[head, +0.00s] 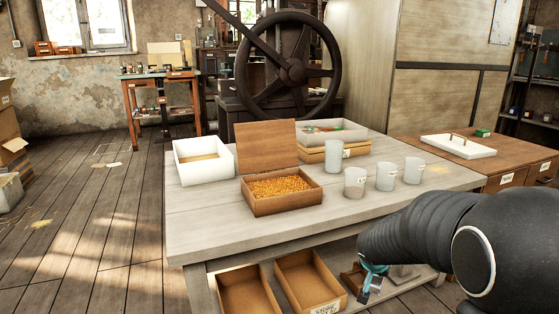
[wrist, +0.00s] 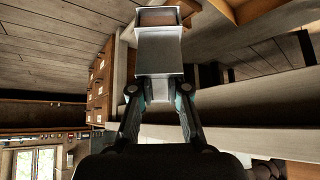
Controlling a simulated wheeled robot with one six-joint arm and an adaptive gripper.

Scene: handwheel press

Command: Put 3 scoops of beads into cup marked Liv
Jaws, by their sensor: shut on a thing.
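A brown wooden box (head: 282,204) full of orange beads (head: 280,186) stands on the pale table with its lid raised behind it. Several grey-white cups stand right of it: a front-left cup (head: 355,190), a middle cup (head: 386,184), a right cup (head: 413,176) and a back cup (head: 334,145). Their labels are too small to read, so I cannot tell which is Liv. My gripper (head: 373,270) is low in front of the table, by the lower shelf. In the wrist view, my gripper (wrist: 159,97) is shut on a grey scoop (wrist: 158,52); its contents are unclear.
A white box (head: 204,172) stands at the table's left, and a grey tray (head: 345,135) at the back. Open cardboard-coloured bins (head: 309,287) sit on the lower shelf. A brown cabinet (head: 518,172) adjoins on the right. The table's front-left strip is clear.

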